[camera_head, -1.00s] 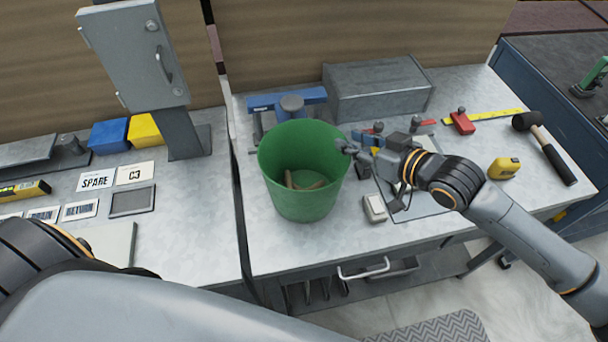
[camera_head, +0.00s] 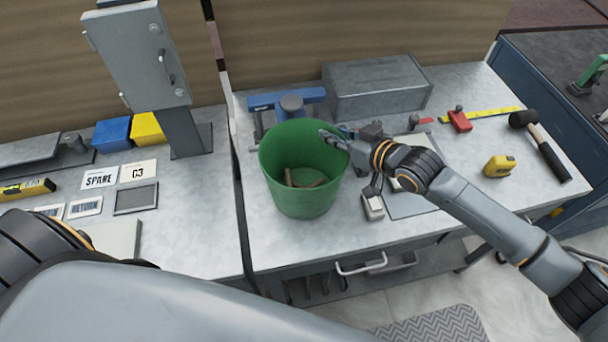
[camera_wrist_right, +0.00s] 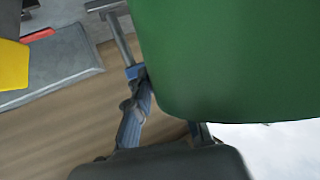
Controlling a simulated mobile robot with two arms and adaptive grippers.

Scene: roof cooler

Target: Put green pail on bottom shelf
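The green pail (camera_head: 300,190) stands upright on the grey metal bench, open at the top, with a few brownish pieces (camera_head: 305,181) inside. My right gripper (camera_head: 335,140) is at the right side of the pail's rim, with a fingertip reaching over the rim. In the right wrist view the pail (camera_wrist_right: 235,55) fills the upper right, and the fingers (camera_wrist_right: 168,125) stand apart close to its wall; whether they touch it is unclear. My left arm crosses the lower left, but its gripper is out of view. No shelf is clearly identifiable as the bottom one.
A blue clamp-like tool (camera_head: 288,98) and a grey box (camera_head: 375,90) stand behind the pail. A white handle (camera_head: 361,265) and grey structure show under the bench.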

